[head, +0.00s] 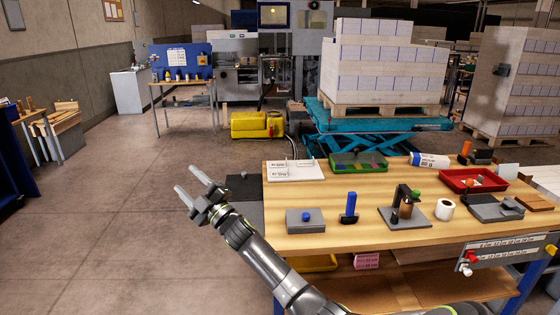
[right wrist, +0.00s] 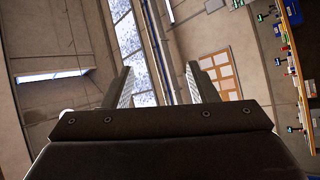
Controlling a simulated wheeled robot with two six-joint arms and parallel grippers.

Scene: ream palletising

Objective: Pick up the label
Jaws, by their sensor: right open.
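A white board (head: 295,170) lies at the back left of the wooden workbench, with small printed labels (head: 279,174) on it. The print is too small to read surely. My right gripper (head: 184,178) is raised out to the left of the bench, apart from the board. Its two fingers are spread with nothing between them. The right wrist view also shows the open fingers (right wrist: 158,72), with walls and windows beyond and no label. My left gripper is not in view.
The workbench (head: 340,235) holds a grey block, a blue-handled stamp (head: 349,208), a dispenser stand (head: 403,205), a white roll (head: 445,209), a green tray (head: 358,163) and a red tray (head: 472,181). Behind stands a loaded pallet on a teal lift (head: 375,140).

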